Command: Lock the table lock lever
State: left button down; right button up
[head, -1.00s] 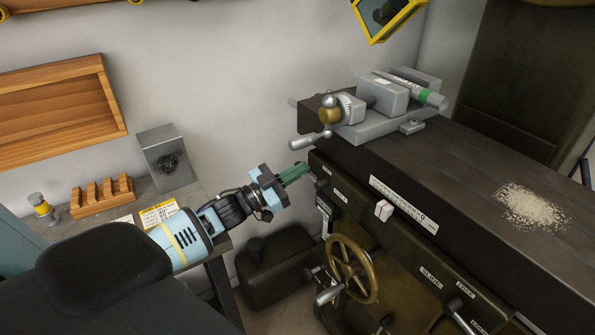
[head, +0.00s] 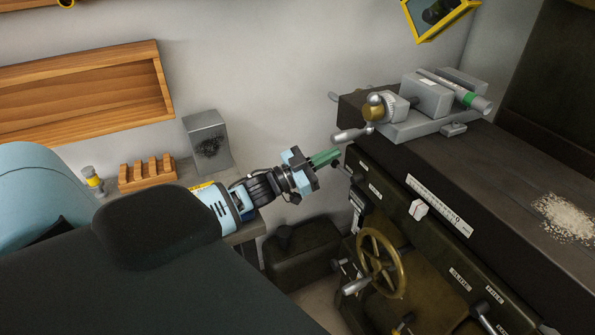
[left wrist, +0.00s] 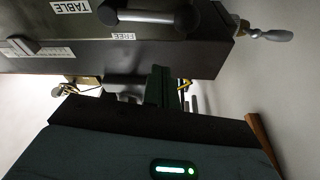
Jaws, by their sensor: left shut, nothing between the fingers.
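My left gripper (head: 330,157) has green fingers pressed together with nothing between them. In the head view it points right at the left front corner of the machine, close to it; I cannot tell whether it touches. In the left wrist view the fingers (left wrist: 160,86) show at the middle. My right gripper is in neither view.
The machine table (head: 470,160) carries a vise (head: 425,100) and a pile of chips (head: 566,218). A crank handle (head: 352,134) juts out at its left end. A handwheel (head: 380,264) sits below. A side bench with a wooden rack (head: 147,178) stands left.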

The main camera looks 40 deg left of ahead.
pick_arm(q)
jog(key=v, duration=0.8)
jog(key=shift+s+d+f+b, duration=0.25)
jog(key=shift+d+f+b, duration=0.05)
jog(key=shift+f+b, duration=0.1)
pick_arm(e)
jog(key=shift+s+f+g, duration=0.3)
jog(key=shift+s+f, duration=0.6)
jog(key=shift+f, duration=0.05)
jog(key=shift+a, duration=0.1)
pick_arm(q)
jog(key=shift+s, duration=0.1)
